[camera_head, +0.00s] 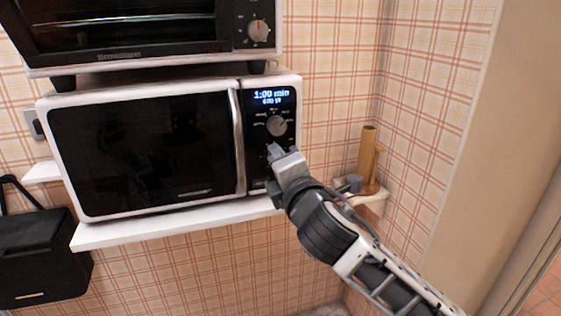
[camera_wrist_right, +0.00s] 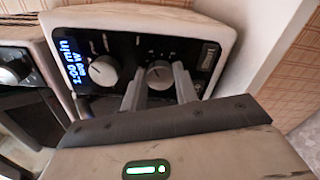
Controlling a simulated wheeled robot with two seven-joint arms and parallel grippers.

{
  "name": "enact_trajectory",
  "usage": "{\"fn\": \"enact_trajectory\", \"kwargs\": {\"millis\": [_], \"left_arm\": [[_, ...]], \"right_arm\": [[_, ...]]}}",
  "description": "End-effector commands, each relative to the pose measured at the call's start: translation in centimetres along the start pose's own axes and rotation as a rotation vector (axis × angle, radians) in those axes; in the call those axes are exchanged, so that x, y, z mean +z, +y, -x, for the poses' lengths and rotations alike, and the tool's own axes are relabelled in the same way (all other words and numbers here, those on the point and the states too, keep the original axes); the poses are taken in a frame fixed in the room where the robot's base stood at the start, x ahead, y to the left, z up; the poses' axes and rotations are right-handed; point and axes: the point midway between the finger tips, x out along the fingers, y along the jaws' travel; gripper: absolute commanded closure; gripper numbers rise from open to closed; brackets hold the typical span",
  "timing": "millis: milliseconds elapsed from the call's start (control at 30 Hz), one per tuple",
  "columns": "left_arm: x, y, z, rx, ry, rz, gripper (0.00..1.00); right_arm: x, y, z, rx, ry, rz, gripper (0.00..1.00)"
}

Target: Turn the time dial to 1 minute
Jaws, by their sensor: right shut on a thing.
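The white microwave (camera_head: 150,92) has a black control panel on its right side. Its display (camera_head: 271,96) is lit and reads "1:00 min", with a smaller power line below; it also shows in the right wrist view (camera_wrist_right: 72,65). My right gripper (camera_head: 275,151) is at the lower dial, the time dial (camera_wrist_right: 159,73), with its two fingers on either side of it and shut on it. In the head view the gripper hides this dial. The upper dial (camera_head: 277,125) is free, above the gripper. My left gripper is not in view.
The microwave stands on a white shelf (camera_head: 170,228). A toaster oven (camera_head: 130,30) with its own knob sits on top. At the right, a corner shelf (camera_head: 376,204) holds a wooden cylinder (camera_head: 367,150). A black bag (camera_head: 40,255) is at lower left.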

Motion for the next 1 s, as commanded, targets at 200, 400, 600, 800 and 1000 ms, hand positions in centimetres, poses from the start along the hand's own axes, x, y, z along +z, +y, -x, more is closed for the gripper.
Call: {"fn": "enact_trajectory", "kwargs": {"millis": [200,400,600,800,1000], "left_arm": [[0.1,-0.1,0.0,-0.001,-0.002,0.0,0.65],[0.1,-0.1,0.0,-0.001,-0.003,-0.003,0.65],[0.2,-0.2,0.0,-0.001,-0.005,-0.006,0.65],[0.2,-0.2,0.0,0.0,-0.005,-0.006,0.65],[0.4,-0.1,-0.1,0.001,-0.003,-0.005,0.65]], "right_arm": [[0.0,-0.1,0.0,-0.002,0.001,-0.002,0.93],[0.0,-0.1,0.0,-0.002,0.001,-0.001,0.51],[0.0,-0.1,0.0,-0.001,0.0,0.0,0.49],[0.0,-0.1,0.6,0.001,0.001,0.0,0.49],[-0.1,-0.2,4.0,0.0,0.002,0.0,0.49]]}}
